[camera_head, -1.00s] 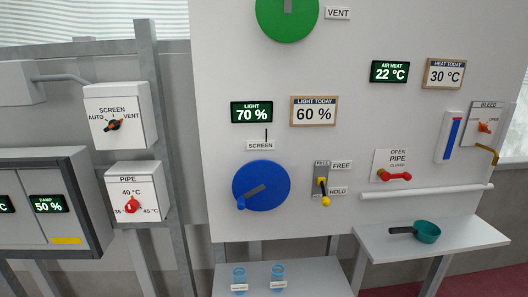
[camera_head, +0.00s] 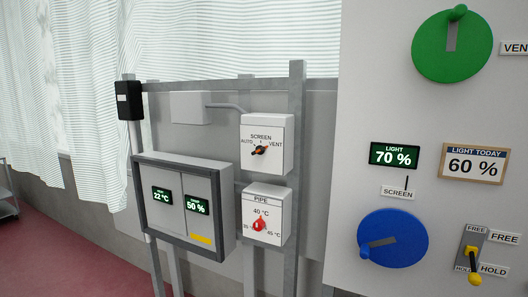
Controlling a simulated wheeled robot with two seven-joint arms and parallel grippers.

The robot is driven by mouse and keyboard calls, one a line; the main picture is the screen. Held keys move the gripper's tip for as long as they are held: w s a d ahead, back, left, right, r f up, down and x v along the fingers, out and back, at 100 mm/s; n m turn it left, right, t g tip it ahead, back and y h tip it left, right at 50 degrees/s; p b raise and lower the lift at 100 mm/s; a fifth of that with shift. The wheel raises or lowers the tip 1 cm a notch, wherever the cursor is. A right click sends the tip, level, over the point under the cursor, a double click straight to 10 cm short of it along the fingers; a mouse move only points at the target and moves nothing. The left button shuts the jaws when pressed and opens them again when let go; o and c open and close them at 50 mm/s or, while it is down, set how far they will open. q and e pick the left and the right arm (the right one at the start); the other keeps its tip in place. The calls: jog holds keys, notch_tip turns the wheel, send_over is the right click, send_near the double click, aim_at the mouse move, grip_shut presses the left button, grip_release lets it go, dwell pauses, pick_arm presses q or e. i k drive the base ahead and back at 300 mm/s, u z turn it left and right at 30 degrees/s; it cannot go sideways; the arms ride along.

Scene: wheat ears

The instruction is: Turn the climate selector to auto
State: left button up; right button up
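A white selector box (camera_head: 266,165) labelled SCREEN, with the marks AUTO and VENT, hangs on the grey frame in the middle of the view. Its black and orange knob (camera_head: 260,150) lies tilted, one end to the lower left and the other to the upper right; I cannot tell which end is the pointer. It is the only control in view with an AUTO mark. Neither of my grippers is in view.
Below it is a PIPE box (camera_head: 266,215) with a red knob. A grey cabinet (camera_head: 227,222) with lit displays stands to its left. A white panel (camera_head: 365,110) at right carries a green wheel (camera_head: 440,62), a blue wheel (camera_head: 405,240) and a yellow-knobbed lever (camera_head: 473,265). Red floor shows at left.

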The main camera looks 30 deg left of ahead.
aim_at(260, 150)
jog(key=u, duration=2.65)
jog(key=i, duration=1.8)
jog(key=u, duration=0.3)
jog(key=i, duration=1)
jog(key=z, duration=2.75)
